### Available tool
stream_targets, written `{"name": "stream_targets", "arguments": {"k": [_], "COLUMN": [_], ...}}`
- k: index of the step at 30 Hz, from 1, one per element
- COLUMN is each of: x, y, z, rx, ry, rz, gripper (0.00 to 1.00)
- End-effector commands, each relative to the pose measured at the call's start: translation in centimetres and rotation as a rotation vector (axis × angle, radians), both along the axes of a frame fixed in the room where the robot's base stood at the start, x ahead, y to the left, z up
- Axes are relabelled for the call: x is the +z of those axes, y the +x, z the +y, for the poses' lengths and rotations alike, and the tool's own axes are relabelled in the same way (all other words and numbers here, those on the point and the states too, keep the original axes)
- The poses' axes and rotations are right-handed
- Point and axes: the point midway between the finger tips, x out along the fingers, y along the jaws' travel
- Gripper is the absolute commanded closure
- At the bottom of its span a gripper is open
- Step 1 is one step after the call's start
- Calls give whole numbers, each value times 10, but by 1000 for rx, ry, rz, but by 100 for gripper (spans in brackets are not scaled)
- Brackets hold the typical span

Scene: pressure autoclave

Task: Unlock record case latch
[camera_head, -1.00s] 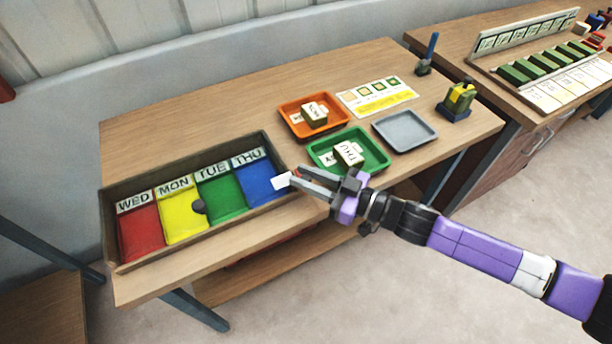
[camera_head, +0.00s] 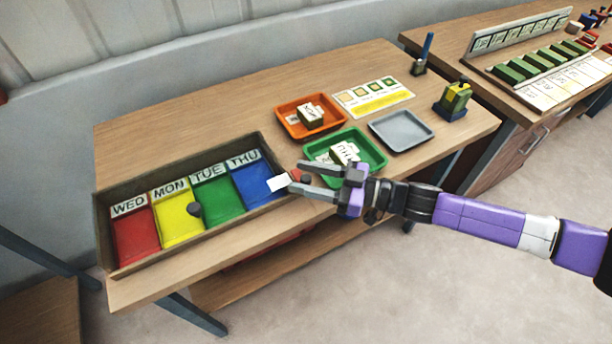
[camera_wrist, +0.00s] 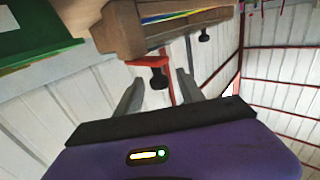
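The wooden record case (camera_head: 190,252) lies on the table at left, with red, yellow, green and blue sections labelled WED, MON, TUE and THU. A small white tag (camera_head: 279,183) shows at its right end. Beside it is a red latch piece with a dark knob (camera_head: 305,178). In the wrist view the red latch (camera_wrist: 147,61) and its black knob (camera_wrist: 158,78) stand out from the case's end. My gripper (camera_head: 296,176) is open, its two fingers apart on either side of the knob. In the wrist view the knob appears just beyond the fingertips (camera_wrist: 158,90); contact cannot be told.
A green tray (camera_head: 375,147) holding a white-topped block sits close behind my gripper. An orange tray (camera_head: 285,110), a grey tray (camera_head: 402,130), a card (camera_head: 374,96) and a green-yellow stamp (camera_head: 453,99) stand farther back. A dark knob (camera_head: 194,209) sits in the case.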

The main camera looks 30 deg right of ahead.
Motion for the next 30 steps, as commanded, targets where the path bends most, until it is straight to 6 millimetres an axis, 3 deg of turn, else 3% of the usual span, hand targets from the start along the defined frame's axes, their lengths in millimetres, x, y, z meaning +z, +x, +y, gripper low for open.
{"name": "stream_targets", "arguments": {"k": [10,21,30], "x": [-1,-2,0], "y": [-4,-43,-55], "z": [-5,-46,-56], "rx": [-2,-2,0], "ry": [-1,-3,0], "rz": [-1,0,0], "gripper": [55,55,55]}}
